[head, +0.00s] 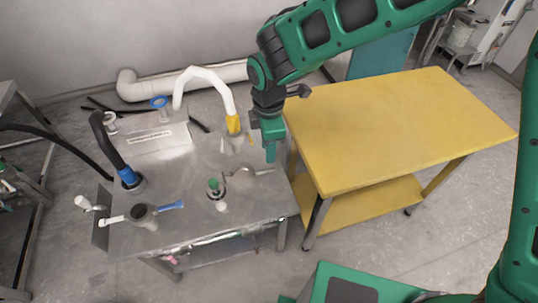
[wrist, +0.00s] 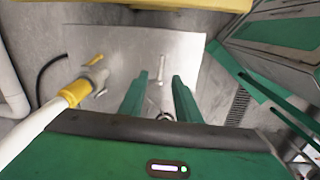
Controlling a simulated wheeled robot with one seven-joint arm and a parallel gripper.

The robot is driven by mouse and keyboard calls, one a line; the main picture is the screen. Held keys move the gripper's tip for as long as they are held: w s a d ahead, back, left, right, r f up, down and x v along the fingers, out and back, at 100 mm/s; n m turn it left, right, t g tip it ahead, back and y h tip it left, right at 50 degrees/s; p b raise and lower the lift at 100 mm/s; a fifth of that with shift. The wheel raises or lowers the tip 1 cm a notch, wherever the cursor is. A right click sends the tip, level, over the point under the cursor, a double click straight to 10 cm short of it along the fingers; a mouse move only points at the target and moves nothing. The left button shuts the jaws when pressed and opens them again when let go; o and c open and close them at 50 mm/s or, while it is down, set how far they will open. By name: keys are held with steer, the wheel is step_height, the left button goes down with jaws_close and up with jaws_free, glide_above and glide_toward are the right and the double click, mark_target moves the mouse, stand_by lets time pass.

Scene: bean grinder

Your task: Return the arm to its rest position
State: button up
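My gripper (head: 269,150) hangs from the green arm above the right edge of the grey metal table (head: 190,222), close to the yellow table's corner. In the wrist view, my gripper (wrist: 158,88) points down with its two green fingers apart and nothing between them. The fingers look clear of the table top. A small metal part (wrist: 162,70) shows beyond the fingertips in the wrist view. My arm reaches across the upper right of the head view.
A yellow table (head: 400,125) stands right of my gripper. A white hose with a yellow collar (head: 233,124) rises just left of it and also shows in the wrist view (wrist: 73,93). A black hose (head: 112,150) and a green-topped item (head: 215,188) stand on the grey table.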

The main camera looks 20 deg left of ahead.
steer(key=shift+r, duration=0.75)
